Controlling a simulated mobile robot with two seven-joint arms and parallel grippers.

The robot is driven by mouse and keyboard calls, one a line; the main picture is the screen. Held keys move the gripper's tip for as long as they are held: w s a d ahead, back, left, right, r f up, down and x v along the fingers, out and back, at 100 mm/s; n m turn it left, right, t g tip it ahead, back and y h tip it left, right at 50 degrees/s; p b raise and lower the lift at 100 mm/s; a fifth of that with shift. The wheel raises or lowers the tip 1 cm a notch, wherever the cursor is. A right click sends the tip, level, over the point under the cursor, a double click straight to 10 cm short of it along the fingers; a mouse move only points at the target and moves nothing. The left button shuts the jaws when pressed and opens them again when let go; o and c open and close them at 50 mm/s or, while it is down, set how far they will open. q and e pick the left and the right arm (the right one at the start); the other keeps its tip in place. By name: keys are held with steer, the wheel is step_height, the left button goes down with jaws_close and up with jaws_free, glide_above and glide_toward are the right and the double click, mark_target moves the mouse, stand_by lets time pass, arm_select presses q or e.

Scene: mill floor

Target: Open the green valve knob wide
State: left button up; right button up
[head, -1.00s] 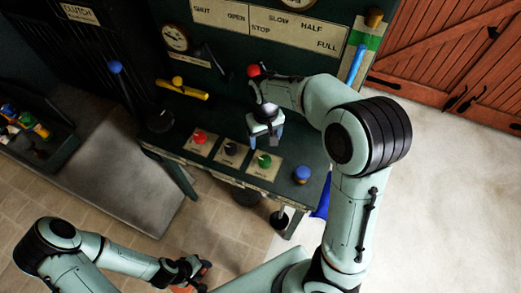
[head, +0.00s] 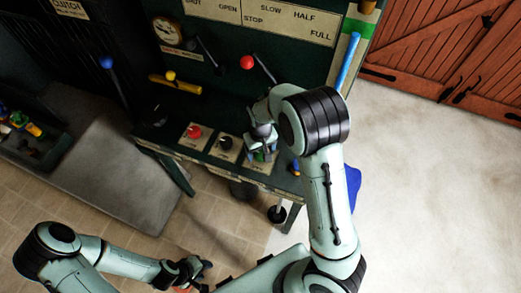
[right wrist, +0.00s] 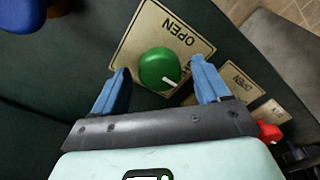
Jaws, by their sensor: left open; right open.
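The green valve knob (right wrist: 160,68) sits on a cream plate (right wrist: 147,33) lettered OPEN in the right wrist view. A white mark on it points to the lower right of that picture. My right gripper (right wrist: 160,86) is open, with one blue finger on each side of the knob's near edge; I cannot tell whether they touch it. In the head view, my right gripper (head: 262,157) is over the right-hand plate and mostly hides the knob. My left gripper (head: 206,272) is open and low at the bottom left, away from the console.
A red knob (head: 194,132) and a black knob (head: 226,143) sit on neighbouring plates. Behind are a red-balled lever (head: 247,62) and a yellow handle (head: 180,87). A blue knob (right wrist: 22,14) is at the right wrist view's upper left.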

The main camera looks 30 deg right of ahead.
steer(key=c, duration=1)
steer(key=shift+c, duration=0.2)
arm_select(q)
steer(key=shift+s+f, duration=0.15)
steer(key=shift+f, duration=0.05)
arm_select(e)
steer(key=shift+n, duration=0.4)
steer(key=n+b, duration=0.1)
steer(key=n, duration=0.5)
steer(key=shift+n+b, duration=0.3)
steer(key=shift+b, duration=0.05)
steer(key=n, duration=0.2)
steer(key=shift+n, duration=0.4)
steer(key=n, duration=0.2)
steer(key=shift+n, duration=0.3)
arm_select(q)
steer(key=shift+s+f, duration=0.55)
steer(key=shift+f, duration=0.1)
arm_select(e)
steer(key=n, duration=0.5)
